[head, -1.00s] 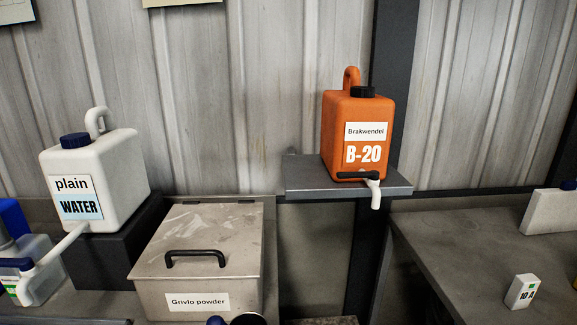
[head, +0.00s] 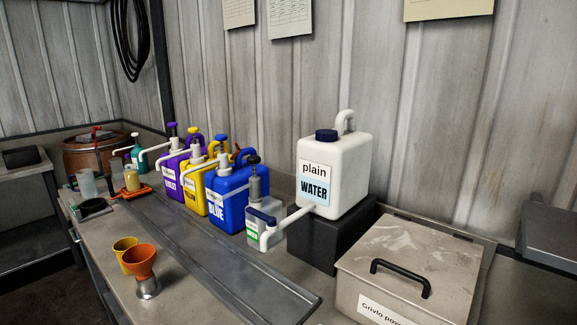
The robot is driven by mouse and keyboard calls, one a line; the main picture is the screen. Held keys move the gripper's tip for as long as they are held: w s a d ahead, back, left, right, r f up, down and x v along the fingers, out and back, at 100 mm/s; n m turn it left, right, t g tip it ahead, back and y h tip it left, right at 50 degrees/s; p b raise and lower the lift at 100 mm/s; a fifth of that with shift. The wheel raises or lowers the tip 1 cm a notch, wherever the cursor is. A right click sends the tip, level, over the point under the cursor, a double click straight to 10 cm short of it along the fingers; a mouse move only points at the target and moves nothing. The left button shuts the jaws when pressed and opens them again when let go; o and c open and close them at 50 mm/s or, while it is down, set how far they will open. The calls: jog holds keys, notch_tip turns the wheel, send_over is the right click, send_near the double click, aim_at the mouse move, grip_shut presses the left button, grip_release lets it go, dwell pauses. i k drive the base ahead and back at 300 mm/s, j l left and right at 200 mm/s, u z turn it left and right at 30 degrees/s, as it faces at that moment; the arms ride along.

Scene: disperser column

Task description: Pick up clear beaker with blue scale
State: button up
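A pale, see-through beaker (head: 88,184) stands at the far left end of the bench, in front of a brown barrel. A second pale clear vessel seems to stand just behind it. They are too small for me to make out a blue scale on either. My gripper is not in view.
An orange cup (head: 141,262) and a yellow cup (head: 124,250) stand near the front edge. Purple, yellow and blue pump jugs (head: 234,198), a white water jug (head: 334,175) and a lidded metal box (head: 412,270) line the back. A sunken tray (head: 215,262) runs between.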

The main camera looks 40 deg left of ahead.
aim_at(131, 174)
jog(key=u, duration=2.1)
